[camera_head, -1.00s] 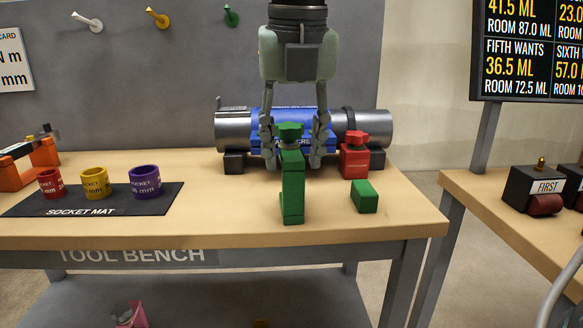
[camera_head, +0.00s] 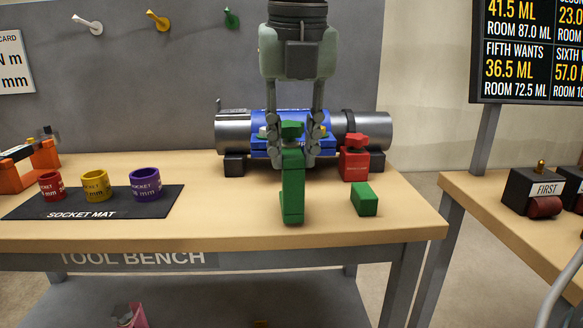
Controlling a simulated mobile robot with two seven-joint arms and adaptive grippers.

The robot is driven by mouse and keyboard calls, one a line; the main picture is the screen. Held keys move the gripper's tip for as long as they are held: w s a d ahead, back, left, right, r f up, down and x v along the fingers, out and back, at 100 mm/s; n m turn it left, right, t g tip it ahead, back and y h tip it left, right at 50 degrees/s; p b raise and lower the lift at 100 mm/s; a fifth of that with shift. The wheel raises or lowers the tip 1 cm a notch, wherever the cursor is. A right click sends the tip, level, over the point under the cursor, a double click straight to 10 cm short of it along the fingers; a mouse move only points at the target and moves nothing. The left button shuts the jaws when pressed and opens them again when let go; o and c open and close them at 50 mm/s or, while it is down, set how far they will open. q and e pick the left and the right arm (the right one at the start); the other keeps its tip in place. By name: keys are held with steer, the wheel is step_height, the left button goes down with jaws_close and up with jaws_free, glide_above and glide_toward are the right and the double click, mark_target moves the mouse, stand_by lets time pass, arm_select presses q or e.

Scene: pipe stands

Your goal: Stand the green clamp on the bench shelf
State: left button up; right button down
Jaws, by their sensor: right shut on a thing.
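The green clamp (camera_head: 292,185) stands upright near the front of the tool bench top, with a narrower green head at its upper end. My right gripper (camera_head: 292,150) comes down from above with its fingers on both sides of the clamp's upper part, shut on it. I cannot tell whether the clamp's foot touches the bench top. The bench shelf (camera_head: 210,296) is the grey surface below the bench top, partly hidden by the bench front. My left gripper is not in view.
A steel pipe (camera_head: 375,130) with a blue band lies behind the clamp on dark blocks. A red clamp (camera_head: 354,160) and a small green block (camera_head: 364,198) are to the right. The socket mat (camera_head: 110,211) holds three sockets. A pink object (camera_head: 132,316) is on the shelf.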

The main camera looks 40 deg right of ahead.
steer(key=shift+r+p, duration=1.9)
steer(key=shift+r, duration=1.3)
steer(key=shift+f, duration=0.1)
